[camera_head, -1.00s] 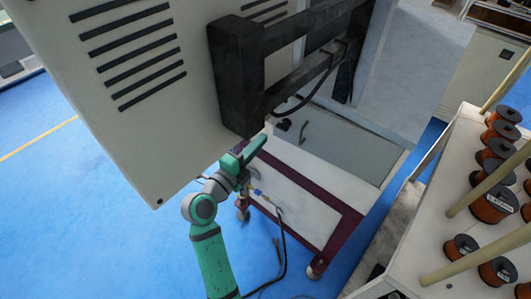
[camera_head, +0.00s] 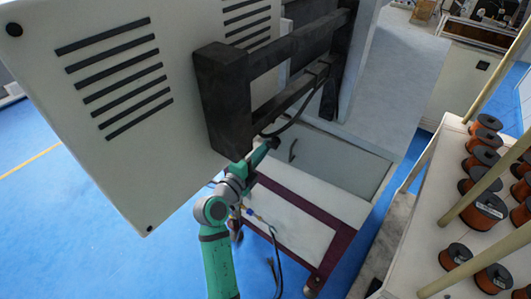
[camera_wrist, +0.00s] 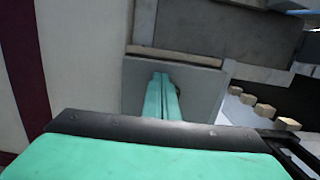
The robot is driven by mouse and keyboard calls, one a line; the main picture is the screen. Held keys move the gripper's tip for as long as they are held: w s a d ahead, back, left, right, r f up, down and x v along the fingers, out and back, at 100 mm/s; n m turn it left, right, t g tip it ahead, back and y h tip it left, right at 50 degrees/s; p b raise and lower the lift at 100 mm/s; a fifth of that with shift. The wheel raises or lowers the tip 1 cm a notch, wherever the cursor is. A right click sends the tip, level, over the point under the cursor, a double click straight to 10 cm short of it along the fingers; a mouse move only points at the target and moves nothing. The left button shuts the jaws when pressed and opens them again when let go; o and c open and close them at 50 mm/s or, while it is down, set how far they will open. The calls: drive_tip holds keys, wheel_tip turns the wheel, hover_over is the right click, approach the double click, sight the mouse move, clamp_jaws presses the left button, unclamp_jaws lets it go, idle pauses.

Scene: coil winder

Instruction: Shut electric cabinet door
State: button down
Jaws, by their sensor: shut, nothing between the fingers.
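Below, a grey panel with a dark handle (camera_head: 335,160) sits in a white and maroon-framed base. My gripper (camera_head: 268,148) is shut and empty, just below the bracket and left of the handle. In the wrist view its teal fingers (camera_wrist: 162,78) point at a grey plate (camera_wrist: 200,92); contact cannot be told.
The black bracket (camera_head: 222,100) stands close above my gripper. A cable (camera_head: 272,235) hangs beside my arm. At right, a white rack (camera_head: 405,240) carries several copper wire spools and slanted poles. Blue floor (camera_head: 110,240) is clear at lower left.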

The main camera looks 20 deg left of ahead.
drive_tip(key=x, duration=0.3)
drive_tip(key=shift+w+r, duration=0.15)
drive_tip(key=shift+w, duration=0.2)
drive_tip(key=shift+d, duration=0.1)
drive_tip(key=shift+s+a, duration=0.2)
drive_tip(key=shift+s, duration=0.05)
drive_tip(key=a+v, duration=0.1)
drive_tip(key=v, duration=1.3)
drive_tip(key=shift+w, duration=0.2)
